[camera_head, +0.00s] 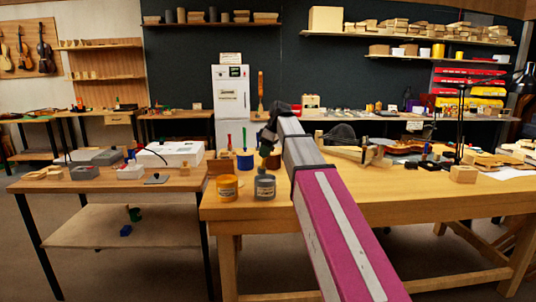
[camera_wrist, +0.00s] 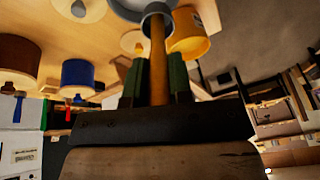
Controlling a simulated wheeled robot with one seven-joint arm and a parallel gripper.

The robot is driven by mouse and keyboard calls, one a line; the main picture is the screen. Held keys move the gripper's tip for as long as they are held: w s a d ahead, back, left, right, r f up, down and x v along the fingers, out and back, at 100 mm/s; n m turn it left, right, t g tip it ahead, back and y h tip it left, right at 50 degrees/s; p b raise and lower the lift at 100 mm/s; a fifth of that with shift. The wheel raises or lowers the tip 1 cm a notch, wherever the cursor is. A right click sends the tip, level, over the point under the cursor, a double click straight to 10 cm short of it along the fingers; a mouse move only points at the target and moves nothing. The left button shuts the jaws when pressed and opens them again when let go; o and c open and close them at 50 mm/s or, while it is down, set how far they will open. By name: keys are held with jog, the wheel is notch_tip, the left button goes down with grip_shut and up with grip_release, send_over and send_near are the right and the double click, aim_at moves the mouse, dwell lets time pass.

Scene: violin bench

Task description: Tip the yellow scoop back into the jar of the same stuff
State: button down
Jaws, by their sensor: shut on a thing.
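My gripper (camera_wrist: 155,85) is shut on the orange-yellow handle of the scoop (camera_wrist: 158,62), between its two dark green fingers. A grey rounded end shows at the handle's far tip in the wrist view; what it holds cannot be seen. In the head view my gripper (camera_head: 268,150) hangs above the grey jar (camera_head: 265,187), and the scoop is hard to make out. The yellow jar (camera_head: 227,187) stands just left of the grey jar, at the bench's front left corner. The yellow jar also shows in the wrist view (camera_wrist: 190,36), beside the scoop's end.
A blue pot (camera_head: 245,160) with upright tools stands behind the jars; it also shows in the wrist view (camera_wrist: 77,73). A brown pot (camera_wrist: 18,58) is near it. A lower table (camera_head: 110,182) with boxes stands left. A violin body (camera_head: 402,147) and wooden parts lie right on the bench (camera_head: 350,190).

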jog(key=a+h, duration=0.1)
jog(key=h, duration=0.1)
jog(key=shift+s+a+r+h, duration=0.15)
jog(key=shift+a+r+h, duration=0.15)
jog(key=shift+a+r, duration=0.05)
jog(key=shift+d+r, duration=0.1)
jog(key=shift+r, duration=1.6)
